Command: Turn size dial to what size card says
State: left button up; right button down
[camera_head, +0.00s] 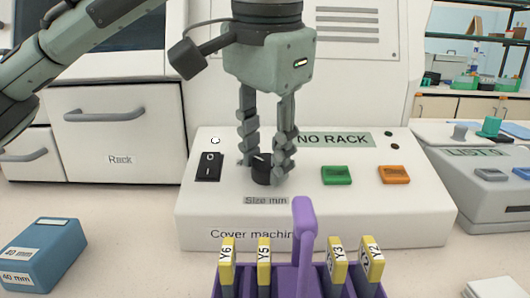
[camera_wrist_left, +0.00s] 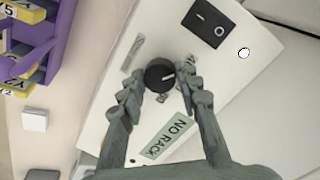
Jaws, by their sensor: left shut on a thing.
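The black size dial (camera_head: 262,172) sits on the sloped front panel of the white cover machine (camera_head: 330,215), above the "Size mm" label (camera_head: 266,200). My left gripper (camera_head: 266,162) points down with its fingers on either side of the dial, shut on it. The left wrist view shows the dial (camera_wrist_left: 160,75) between the fingertips, with a white pointer line towards the right of that picture. The fingers hide part of the panel around the dial, and its scale is not readable. A blue box (camera_head: 45,258) at the left carries "40 mm" labels. I see no separate size card.
A black power switch (camera_head: 208,167) is left of the dial. A "NO RACK" display (camera_head: 338,139), a green button (camera_head: 336,175) and an orange button (camera_head: 394,174) are to its right. A purple rack (camera_head: 303,245) with yellow-topped slides stands in front.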

pick_arm(q)
jog(key=o, duration=1.2)
jog(key=shift+c, duration=0.2)
jog(key=shift+r, duration=0.1)
jog(key=v, duration=1.2)
